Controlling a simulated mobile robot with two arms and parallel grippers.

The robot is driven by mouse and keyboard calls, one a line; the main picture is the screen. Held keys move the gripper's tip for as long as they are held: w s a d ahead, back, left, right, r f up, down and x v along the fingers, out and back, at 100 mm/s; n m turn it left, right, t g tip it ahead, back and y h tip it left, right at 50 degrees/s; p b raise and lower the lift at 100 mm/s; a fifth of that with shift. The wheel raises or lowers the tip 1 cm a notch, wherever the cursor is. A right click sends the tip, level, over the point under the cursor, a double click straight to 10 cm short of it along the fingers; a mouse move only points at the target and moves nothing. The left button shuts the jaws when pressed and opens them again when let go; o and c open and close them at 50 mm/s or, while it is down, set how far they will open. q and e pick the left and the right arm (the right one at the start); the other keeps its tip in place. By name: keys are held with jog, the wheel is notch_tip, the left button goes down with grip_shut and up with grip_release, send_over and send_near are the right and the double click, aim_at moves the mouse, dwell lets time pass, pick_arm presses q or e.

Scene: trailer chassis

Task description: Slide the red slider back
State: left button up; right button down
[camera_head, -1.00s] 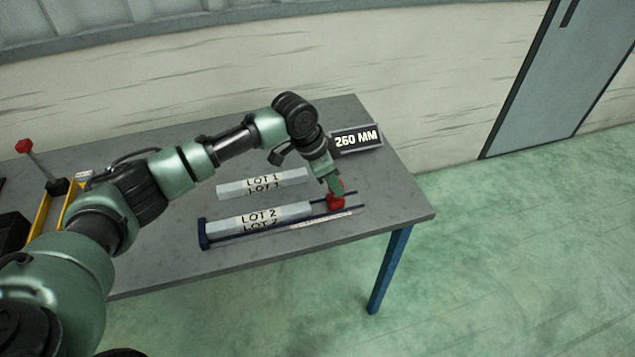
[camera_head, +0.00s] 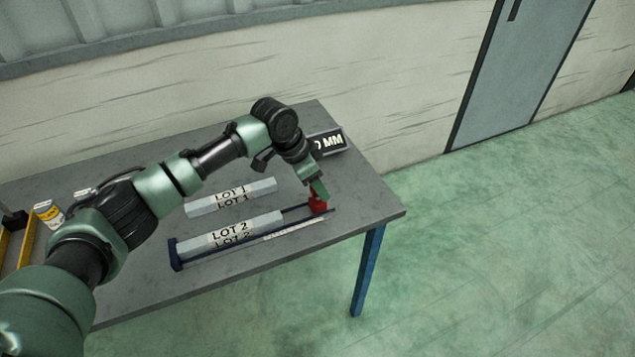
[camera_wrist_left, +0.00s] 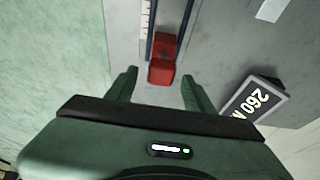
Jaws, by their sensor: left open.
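The red slider (camera_head: 318,204) sits at the right end of a dark blue rail fixture (camera_head: 176,254) on the grey table. It also shows in the left wrist view (camera_wrist_left: 162,66), on the rail just beyond my fingertips. A grey bar marked LOT 2 (camera_head: 232,234) lies in the fixture, its right end short of the slider. My left gripper (camera_head: 318,190) reaches down at the slider. In the wrist view its two fingers (camera_wrist_left: 160,84) are spread, one on each side of the slider's near end, with gaps visible. My right gripper is not in view.
A second bar marked LOT 1 (camera_head: 230,197) lies behind the fixture. A sign reading 260 MM (camera_head: 328,141) stands at the back right, partly hidden by my arm. A scale strip (camera_head: 295,229) runs along the fixture's front. The table's right edge is close to the slider.

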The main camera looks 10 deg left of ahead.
pick_arm(q)
jog(key=b+v, duration=0.1)
jog(key=v, duration=0.6)
jog(key=shift+r, duration=0.25)
jog(key=shift+a, duration=0.1)
